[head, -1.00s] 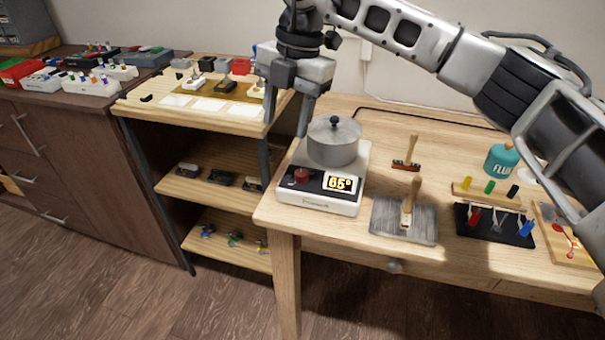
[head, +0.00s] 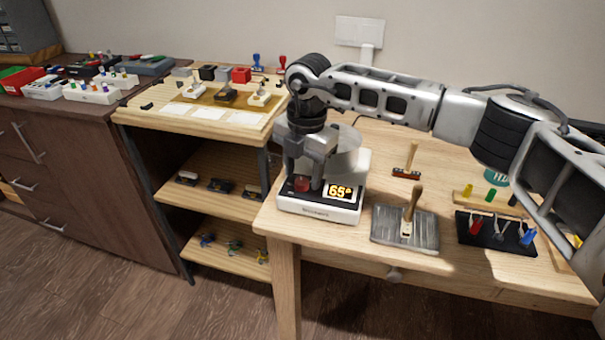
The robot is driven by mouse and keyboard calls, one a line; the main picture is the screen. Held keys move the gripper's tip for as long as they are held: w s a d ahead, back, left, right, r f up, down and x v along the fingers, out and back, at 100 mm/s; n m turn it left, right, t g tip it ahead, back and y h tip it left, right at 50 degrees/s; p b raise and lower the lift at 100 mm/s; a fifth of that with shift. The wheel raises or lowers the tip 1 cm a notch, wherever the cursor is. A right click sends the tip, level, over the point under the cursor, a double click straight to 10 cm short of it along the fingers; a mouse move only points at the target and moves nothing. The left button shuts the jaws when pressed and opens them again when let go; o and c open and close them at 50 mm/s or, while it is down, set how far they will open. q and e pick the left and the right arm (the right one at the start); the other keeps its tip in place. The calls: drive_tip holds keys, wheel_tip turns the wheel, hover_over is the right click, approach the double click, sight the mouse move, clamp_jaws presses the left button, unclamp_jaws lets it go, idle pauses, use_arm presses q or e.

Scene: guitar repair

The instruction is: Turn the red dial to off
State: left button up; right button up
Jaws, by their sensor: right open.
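The red dial (head: 302,184) is on the front left of a white hot plate (head: 318,214), beside a display (head: 340,191) that reads 65°. The hot plate stands at the left end of the wooden table. A metal pot (head: 349,163) sits on the plate, partly hidden by my right arm. My right gripper (head: 303,180) is pointing down at the dial, its fingers open on either side of it. I cannot tell whether the fingers touch the dial. My left gripper is not in view.
A grey metal block with a wooden-handled tool (head: 412,208) lies right of the hot plate, and a wooden-handled brush (head: 408,165) behind it. A black holder (head: 492,232) with coloured pieces is farther right. A wooden shelf (head: 240,117) stands to the left.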

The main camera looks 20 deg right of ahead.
drive_tip(key=shift+f, duration=0.65)
drive_tip(key=c, duration=1)
